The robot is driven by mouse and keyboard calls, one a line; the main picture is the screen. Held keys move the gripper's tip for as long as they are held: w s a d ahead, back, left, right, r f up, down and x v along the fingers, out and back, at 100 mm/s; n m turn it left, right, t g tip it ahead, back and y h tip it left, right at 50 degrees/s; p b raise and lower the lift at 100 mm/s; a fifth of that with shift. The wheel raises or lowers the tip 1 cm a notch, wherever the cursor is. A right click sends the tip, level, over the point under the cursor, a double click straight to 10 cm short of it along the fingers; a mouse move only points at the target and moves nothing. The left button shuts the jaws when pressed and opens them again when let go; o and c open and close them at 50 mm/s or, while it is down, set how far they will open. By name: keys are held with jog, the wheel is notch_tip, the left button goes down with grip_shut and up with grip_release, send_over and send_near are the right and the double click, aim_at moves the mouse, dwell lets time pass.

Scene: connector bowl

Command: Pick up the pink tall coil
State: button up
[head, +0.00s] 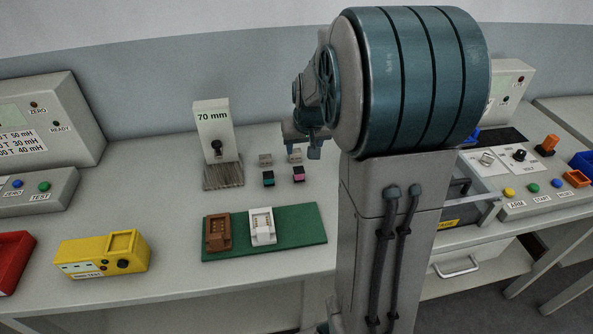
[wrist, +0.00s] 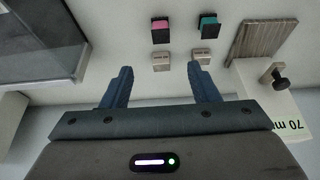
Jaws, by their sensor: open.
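The pink coil (head: 298,175) is a small block with a dark part, standing on the bench in the front row of small blocks. In the wrist view the pink coil (wrist: 160,30) lies beyond my fingertips, roughly in line with the gap between them. My gripper (head: 303,151) is open and empty, above the bench behind the pink coil. In the wrist view the two blue fingers of my gripper (wrist: 161,70) are wide apart, with a beige block (wrist: 162,60) showing between and just beyond their tips.
A teal block (head: 268,179) stands left of the pink coil. Two beige blocks (head: 265,160) stand behind the pair. A green mat (head: 291,230) with brown and white holders lies in front.

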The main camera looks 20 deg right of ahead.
send_over(299, 170)
jog(key=s, duration=0.2)
notch_tip(299, 170, down, 7)
jog(key=shift+s+a+p+x, duration=0.1)
jog(key=shift+p+x, duration=0.3)
jog(key=shift+x, duration=1)
jog(key=shift+s+a+p+x, duration=0.15)
jog(key=shift+p+x, duration=0.2)
jog(key=shift+x, duration=1.05)
jog(key=c, duration=1.1)
